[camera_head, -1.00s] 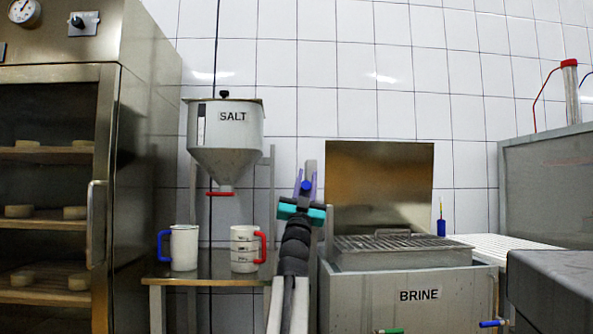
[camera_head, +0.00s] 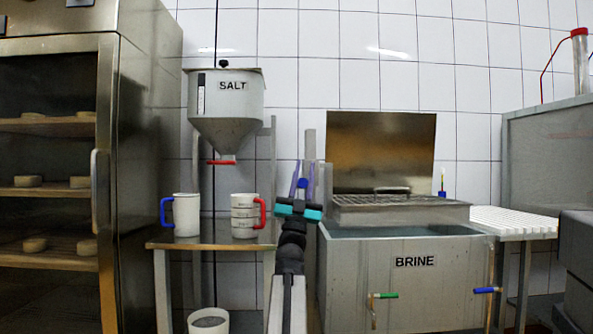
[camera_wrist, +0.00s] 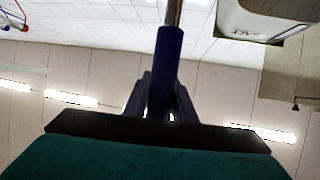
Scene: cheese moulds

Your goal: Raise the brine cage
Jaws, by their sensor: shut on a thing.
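The brine cage (camera_head: 400,214) is a grey metal basket with a grid top and a handle. In the head view it hangs above the brine tank (camera_head: 345,265), and blue-green brine (camera_head: 350,232) shows below it. My gripper (camera_head: 303,190) is beside the tank's left end, in front of an upright grey post (camera_head: 310,147). Its purple fingers are shut on a blue handle (camera_head: 303,183). The wrist view shows the blue handle (camera_wrist: 165,75) between the fingers, on a metal rod (camera_wrist: 173,14). The handle's link to the cage is hidden.
The tank's brown lid (camera_head: 380,150) stands open behind. A green-handled tap (camera_head: 384,296) and a blue-handled tap (camera_head: 487,290) stick out in front. Left of my arm, a table (camera_head: 215,246) carries two jugs under the salt hopper (camera_head: 228,105). A white slatted rack (camera_head: 515,220) is at right.

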